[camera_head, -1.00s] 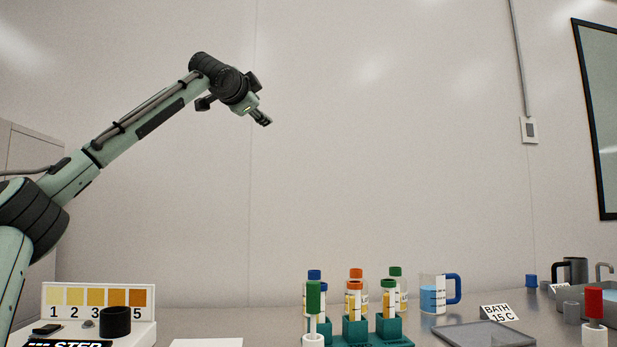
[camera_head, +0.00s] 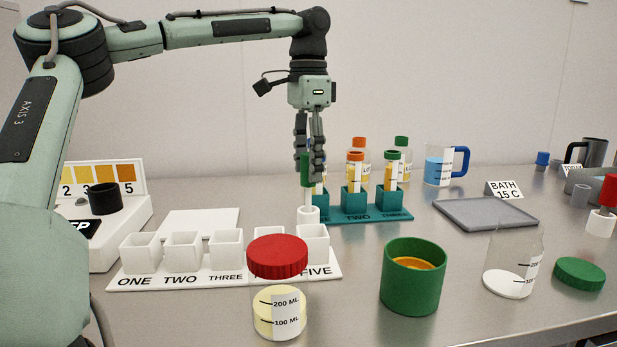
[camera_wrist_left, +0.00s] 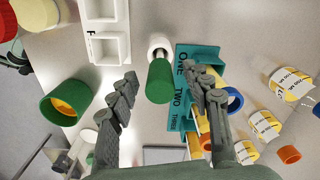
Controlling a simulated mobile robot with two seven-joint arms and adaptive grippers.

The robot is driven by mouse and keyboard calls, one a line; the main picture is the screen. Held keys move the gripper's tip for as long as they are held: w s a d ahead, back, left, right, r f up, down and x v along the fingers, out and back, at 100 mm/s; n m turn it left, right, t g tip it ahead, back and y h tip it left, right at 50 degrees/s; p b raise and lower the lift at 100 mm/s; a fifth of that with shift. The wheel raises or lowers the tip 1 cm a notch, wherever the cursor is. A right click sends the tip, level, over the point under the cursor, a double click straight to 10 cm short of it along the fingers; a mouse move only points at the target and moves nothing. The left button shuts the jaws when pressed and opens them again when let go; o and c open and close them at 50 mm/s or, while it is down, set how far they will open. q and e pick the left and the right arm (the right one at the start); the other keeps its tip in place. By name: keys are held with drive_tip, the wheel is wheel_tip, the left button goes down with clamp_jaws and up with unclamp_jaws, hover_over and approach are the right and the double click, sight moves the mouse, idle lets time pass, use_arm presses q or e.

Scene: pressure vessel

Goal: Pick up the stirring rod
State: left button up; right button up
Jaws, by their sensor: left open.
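A green-handled rod (camera_head: 305,169) stands upright in a small white holder (camera_head: 308,214), behind the row of white cups. My left gripper (camera_head: 310,170) points down over it, with its fingers on either side of the green handle. In the left wrist view the handle (camera_wrist_left: 159,82) lies between the two spread fingers, with a visible gap to each. The gripper is open and holds nothing. A similar red-handled rod (camera_head: 608,190) stands in a white holder at the far right. My right gripper is not in view.
A teal tube rack (camera_head: 362,217) with capped tubes stands close beside the rod. White cups (camera_head: 184,251), a red-lidded jar (camera_head: 277,257) and a green pot (camera_head: 411,281) stand in front. A grey bath plate (camera_head: 486,213) lies to the right.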

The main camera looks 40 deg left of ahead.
sight(308, 195)
use_arm(q)
drive_tip(key=shift+f, duration=1.45)
drive_tip(key=shift+c, duration=0.6)
clamp_jaws()
drive_tip(key=shift+r, duration=0.1)
